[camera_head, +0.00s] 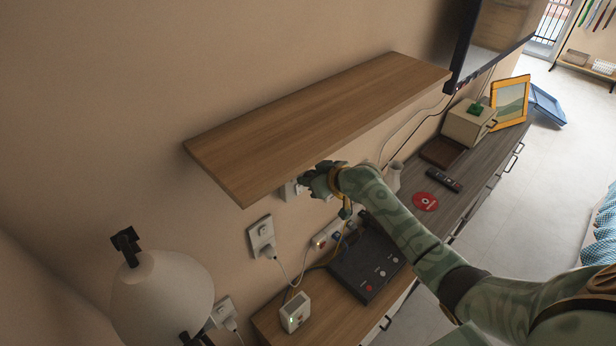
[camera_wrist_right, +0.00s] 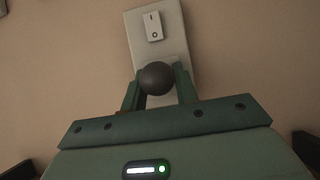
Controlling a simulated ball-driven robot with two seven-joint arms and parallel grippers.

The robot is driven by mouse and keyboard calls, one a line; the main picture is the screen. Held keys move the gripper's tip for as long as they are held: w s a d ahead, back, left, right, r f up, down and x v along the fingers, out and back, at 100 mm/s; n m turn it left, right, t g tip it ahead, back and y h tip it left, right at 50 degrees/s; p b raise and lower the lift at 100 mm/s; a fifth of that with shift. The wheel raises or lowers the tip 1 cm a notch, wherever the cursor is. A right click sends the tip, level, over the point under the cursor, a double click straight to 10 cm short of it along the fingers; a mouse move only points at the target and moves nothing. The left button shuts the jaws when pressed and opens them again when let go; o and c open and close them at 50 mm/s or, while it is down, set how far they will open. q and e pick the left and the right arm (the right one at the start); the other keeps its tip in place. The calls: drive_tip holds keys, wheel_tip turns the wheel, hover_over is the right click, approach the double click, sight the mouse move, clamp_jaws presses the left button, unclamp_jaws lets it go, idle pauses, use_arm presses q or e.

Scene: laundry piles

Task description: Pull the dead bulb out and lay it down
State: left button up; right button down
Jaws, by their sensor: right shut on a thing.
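In the right wrist view a dark, round bulb (camera_wrist_right: 157,78) sits between the two green fingers of my right gripper (camera_wrist_right: 160,84), which is shut on it. Behind the bulb is a white wall plate (camera_wrist_right: 178,62) with a small switch (camera_wrist_right: 153,26). I cannot tell whether the bulb is still seated in the plate. In the head view my right gripper (camera_head: 318,183) is at the wall just under the front edge of the wooden shelf (camera_head: 320,120). The bulb is hidden there, and only part of the plate (camera_head: 291,190) shows. My left gripper is not in view.
Below are a cabinet top (camera_head: 490,150) with a black device (camera_head: 365,268), a red disc (camera_head: 425,201), a remote (camera_head: 444,179) and a box (camera_head: 468,124). A white lamp (camera_head: 165,295) stands lower left. Plugged sockets (camera_head: 262,236) and cables line the wall. The shelf overhangs my gripper.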

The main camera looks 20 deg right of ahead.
drive_tip(key=shift+s+d+r+p, duration=0.1)
drive_tip(key=shift+s+d+p, duration=0.1)
drive_tip(key=shift+s+p, duration=0.25)
drive_tip(key=shift+s+d+p, duration=0.2)
drive_tip(key=shift+s+p, duration=0.05)
drive_tip(key=shift+s, duration=0.35)
drive_tip(key=shift+s+d+p, duration=0.2)
drive_tip(key=shift+s+p, duration=0.1)
drive_tip(key=shift+s, duration=0.3)
drive_tip(key=shift+s+d+p, duration=0.2)
drive_tip(key=shift+s+p, duration=0.05)
drive_tip(key=shift+s, duration=0.35)
